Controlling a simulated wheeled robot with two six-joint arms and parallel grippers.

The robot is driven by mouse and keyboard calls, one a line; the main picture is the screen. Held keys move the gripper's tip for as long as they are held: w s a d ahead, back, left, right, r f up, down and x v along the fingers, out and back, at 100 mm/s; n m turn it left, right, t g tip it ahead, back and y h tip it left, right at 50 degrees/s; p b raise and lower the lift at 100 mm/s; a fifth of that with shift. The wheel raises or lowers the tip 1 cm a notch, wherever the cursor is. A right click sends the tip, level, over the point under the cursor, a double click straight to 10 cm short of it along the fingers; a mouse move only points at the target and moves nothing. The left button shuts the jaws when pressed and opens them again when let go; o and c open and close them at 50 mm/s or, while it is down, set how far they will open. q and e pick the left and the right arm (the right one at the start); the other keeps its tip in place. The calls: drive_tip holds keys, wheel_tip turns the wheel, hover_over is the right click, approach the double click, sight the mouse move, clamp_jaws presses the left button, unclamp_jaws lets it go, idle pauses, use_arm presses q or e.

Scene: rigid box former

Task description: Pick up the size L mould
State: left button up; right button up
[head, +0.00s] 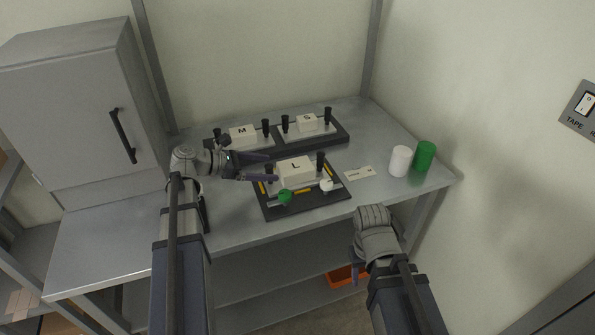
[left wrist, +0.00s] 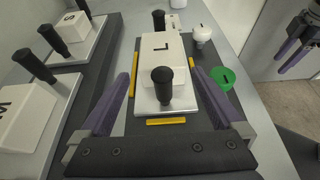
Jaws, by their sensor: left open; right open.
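The size L mould is a white block marked L (head: 295,171) on a metal plate with a black upright handle at each end. It sits on a dark base on the bench. In the left wrist view the L mould (left wrist: 158,50) lies ahead, its near black handle (left wrist: 163,90) between my fingers. My left gripper (head: 272,168) is open at the mould's left end. Its purple fingers (left wrist: 160,72) stand either side of that handle with gaps showing. My right gripper (head: 356,272) is open and empty, in front of the bench's front edge.
The M mould (head: 242,134) and S mould (head: 308,123) sit on a dark rack behind. A green knob (head: 285,197) and white knob (head: 326,186) stand at the base's front. White (head: 400,161) and green (head: 424,156) cylinders stand right. A grey cabinet (head: 85,110) is left.

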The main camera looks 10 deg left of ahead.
sight(281, 169)
use_arm(q)
drive_tip(key=shift+b+x, duration=0.45)
drive_tip(key=shift+x, duration=0.45)
drive_tip(key=shift+b+x, duration=1.05)
drive_tip(key=shift+x, duration=2)
drive_tip(key=shift+s+d+r, duration=0.1)
drive_tip(key=shift+s, duration=0.1)
clamp_jaws()
